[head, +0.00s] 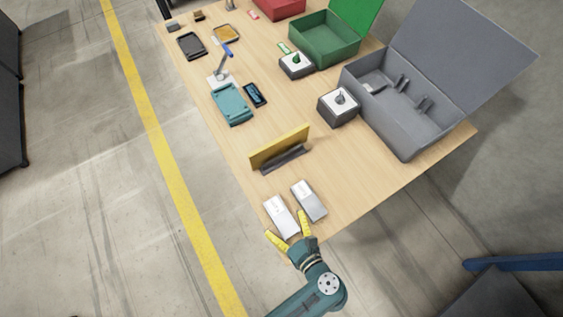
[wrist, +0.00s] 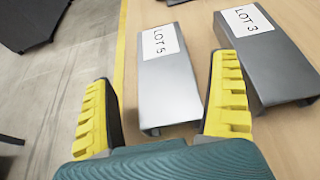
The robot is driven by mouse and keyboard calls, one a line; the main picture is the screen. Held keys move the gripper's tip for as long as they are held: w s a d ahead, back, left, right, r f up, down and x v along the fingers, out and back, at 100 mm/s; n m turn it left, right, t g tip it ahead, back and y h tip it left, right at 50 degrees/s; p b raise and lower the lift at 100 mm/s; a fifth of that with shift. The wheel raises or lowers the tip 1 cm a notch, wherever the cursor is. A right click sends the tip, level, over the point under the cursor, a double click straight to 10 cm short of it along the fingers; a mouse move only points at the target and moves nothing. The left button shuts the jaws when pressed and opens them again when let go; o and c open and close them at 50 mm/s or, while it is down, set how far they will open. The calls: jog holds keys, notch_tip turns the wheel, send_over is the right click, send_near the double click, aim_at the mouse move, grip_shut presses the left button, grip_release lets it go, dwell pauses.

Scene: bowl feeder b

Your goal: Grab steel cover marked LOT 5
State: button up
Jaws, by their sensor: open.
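The steel cover marked LOT 5 (wrist: 168,85) lies on the table, its white label readable in the wrist view. In the head view this cover (head: 281,217) is at the table's near left edge. A second steel cover marked LOT 3 (wrist: 266,57) lies to its right; it also shows in the head view (head: 309,201). My gripper (wrist: 163,105) has yellow ridged fingers and is open. The LOT 5 cover appears between the fingertips in the wrist view, with nothing held. In the head view my gripper (head: 288,230) is at the near end of the covers.
A yellow plate in a dark stand (head: 280,149) rises just beyond the covers. The table's left edge is close to the LOT 5 cover.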

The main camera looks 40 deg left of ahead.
aim_at(284, 220)
jog(key=b+x, duration=0.1)
jog(key=x, duration=0.2)
jog(key=shift+w+a+f, duration=0.2)
jog(key=shift+w+f, duration=0.05)
jog(key=shift+f, duration=0.05)
jog(key=shift+r, duration=0.1)
